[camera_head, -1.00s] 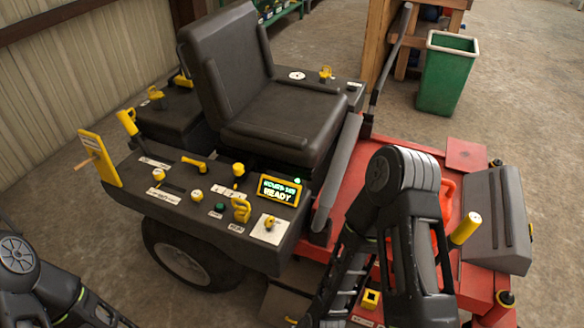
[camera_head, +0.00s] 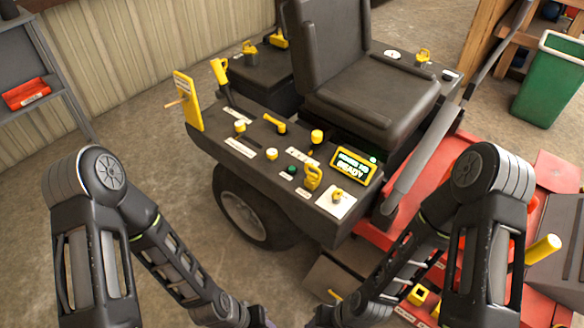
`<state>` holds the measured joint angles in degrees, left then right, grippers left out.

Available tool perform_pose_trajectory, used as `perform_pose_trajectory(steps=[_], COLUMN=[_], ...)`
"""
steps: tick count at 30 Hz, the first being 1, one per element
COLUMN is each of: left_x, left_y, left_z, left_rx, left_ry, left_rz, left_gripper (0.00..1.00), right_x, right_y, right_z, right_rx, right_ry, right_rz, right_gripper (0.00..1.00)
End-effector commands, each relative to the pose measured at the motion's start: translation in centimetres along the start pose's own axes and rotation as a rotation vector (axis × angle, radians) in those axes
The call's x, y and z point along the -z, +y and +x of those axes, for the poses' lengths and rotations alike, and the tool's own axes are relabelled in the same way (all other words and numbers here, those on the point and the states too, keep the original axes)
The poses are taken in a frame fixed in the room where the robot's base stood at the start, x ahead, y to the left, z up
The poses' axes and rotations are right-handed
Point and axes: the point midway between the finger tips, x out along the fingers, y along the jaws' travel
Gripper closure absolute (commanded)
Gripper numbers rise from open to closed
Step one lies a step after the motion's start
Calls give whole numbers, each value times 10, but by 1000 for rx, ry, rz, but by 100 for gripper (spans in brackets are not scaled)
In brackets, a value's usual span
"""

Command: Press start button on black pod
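The black pod (camera_head: 290,205) is the dark side console of a red riding mower, left of the seat. The label text is too small to read. A yellow key-like knob (camera_head: 337,197) sits on a white plate near the pod's front corner. My two arms come in from the lower left and lower right and slope toward the bottom middle. Their grippers lie beyond the bottom edge, and nothing of mine touches the pod.
The mower's black seat (camera_head: 365,95) rises behind the pod. A grey bar (camera_head: 420,155) slants beside the display. A grey shelf with a red box (camera_head: 27,93) stands at left. A green bin (camera_head: 552,80) is at right. Concrete floor is open left of the mower.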

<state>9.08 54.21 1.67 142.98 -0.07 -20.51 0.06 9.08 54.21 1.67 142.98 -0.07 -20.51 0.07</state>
Motion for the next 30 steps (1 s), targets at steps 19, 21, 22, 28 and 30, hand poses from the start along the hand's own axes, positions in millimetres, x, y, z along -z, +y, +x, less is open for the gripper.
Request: perform_pose_trajectory(steps=[19, 21, 22, 28, 30], left_x=[0, 0, 0, 0, 0], left_y=[0, 0, 0, 0, 0], left_z=[0, 0, 0, 0, 0], left_rx=[0, 0, 0, 0, 0], left_ry=[0, 0, 0, 0, 0], left_rz=[0, 0, 0, 0, 0], left_gripper=[67, 67, 67, 67, 67], right_x=[0, 0, 0, 0, 0], right_y=[0, 0, 0, 0, 0], right_z=[0, 0, 0, 0, 0], right_rx=[0, 0, 0, 0, 0], right_ry=[0, 0, 0, 0, 0], right_rz=[0, 0, 0, 0, 0], right_gripper=[100, 100, 100, 100, 100])
